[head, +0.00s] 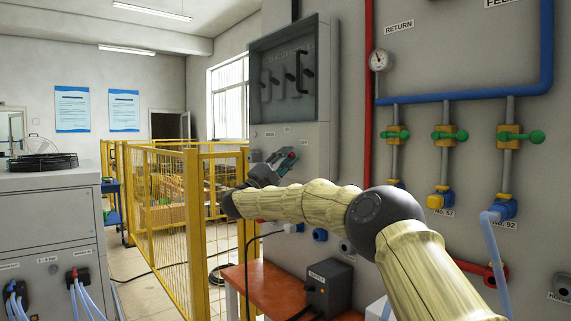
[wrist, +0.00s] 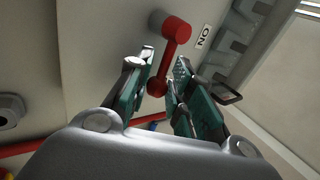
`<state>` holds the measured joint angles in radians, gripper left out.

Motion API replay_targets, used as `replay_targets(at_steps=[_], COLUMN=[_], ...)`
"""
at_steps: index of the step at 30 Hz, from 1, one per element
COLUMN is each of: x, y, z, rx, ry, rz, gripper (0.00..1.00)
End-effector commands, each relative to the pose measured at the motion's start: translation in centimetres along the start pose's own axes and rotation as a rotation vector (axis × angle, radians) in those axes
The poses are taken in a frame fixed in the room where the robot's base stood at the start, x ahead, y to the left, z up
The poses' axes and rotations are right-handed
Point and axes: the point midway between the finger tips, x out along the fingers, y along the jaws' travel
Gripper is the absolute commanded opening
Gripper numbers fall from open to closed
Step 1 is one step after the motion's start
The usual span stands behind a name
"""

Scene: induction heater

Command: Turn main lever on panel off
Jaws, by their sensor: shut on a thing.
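The main lever is red, with a thick round pivot end and a ball-like end, in the wrist view (wrist: 176,32). A white "ON" label (wrist: 203,38) sits beside its pivot end. My gripper's teal-padded fingers (wrist: 165,68) are on both sides of the lever's shaft and shut on it. In the head view my gripper (head: 286,161) is at the front of the grey panel (head: 314,150), below its glass window.
A yellow mesh fence (head: 168,190) stands left of the panel. An orange table (head: 255,283) with a dark box (head: 329,286) is below my arm. Pipes with green-handled valves (head: 450,135) line the wall at right. A grey cabinet (head: 50,230) stands at far left.

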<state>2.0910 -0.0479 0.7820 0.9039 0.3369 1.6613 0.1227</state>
Motion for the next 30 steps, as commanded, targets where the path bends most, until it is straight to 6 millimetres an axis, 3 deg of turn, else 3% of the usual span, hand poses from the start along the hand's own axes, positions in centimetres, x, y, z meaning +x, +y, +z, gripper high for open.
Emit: replay_targets(at_steps=[20, 21, 22, 30], x=[-0.40, -0.42, -0.42, -0.31], y=[0.45, 0.47, 0.47, 0.32], z=[0.10, 0.10, 0.10, 0.10], rx=[0.044, 0.044, 0.044, 0.045], ry=[0.030, 0.030, 0.030, 0.030], rz=[0.002, 0.002, 0.002, 0.001], gripper=[0.00, 0.29, 0.32, 0.32])
